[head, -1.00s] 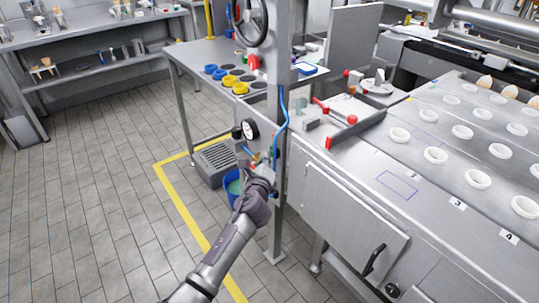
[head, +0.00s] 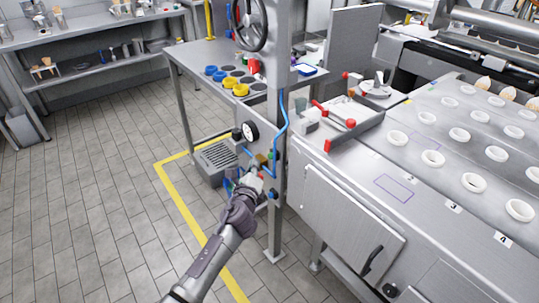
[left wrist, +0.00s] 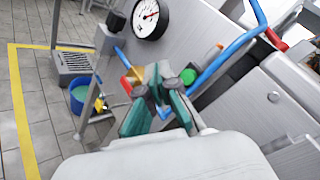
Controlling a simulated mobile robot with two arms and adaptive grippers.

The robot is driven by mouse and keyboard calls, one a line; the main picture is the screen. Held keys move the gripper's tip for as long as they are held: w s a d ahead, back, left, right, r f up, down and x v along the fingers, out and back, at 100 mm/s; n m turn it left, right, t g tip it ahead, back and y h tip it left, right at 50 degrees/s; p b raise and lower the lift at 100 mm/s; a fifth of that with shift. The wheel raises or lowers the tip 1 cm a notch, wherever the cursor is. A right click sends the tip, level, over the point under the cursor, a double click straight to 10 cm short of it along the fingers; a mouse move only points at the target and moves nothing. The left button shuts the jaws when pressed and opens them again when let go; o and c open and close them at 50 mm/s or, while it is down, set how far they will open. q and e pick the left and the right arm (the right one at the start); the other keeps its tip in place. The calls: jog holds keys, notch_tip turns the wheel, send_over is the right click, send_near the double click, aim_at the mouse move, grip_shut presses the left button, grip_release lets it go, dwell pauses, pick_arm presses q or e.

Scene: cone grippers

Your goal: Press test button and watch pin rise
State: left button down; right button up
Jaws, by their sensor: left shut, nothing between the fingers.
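A grey upright panel carries a round white pressure gauge (head: 250,130), which shows larger in the left wrist view (left wrist: 150,18). A green round button (left wrist: 188,76) sits on the panel below the gauge, near a brass-coloured fitting and a blue hose (left wrist: 228,55). I cannot tell a pin apart from the fittings. My left gripper (head: 257,178) is in front of the panel, below the gauge. In the left wrist view its teal-padded fingers (left wrist: 158,80) are shut and empty, with the green button just right of the tips. Contact with the panel cannot be told. My right gripper is not in view.
A grey post stands at the panel's right, beside the steel machine with white rings (head: 433,158). A blue bucket (left wrist: 81,98) and a grey vented box (head: 216,159) are on the floor behind. Open tiled floor lies left of the yellow line.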

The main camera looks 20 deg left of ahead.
pick_arm(q)
jog(key=shift+s+a+p, duration=0.3)
jog(key=shift+s+a, duration=0.55)
jog(key=shift+s, duration=0.25)
jog(key=shift+f, duration=0.1)
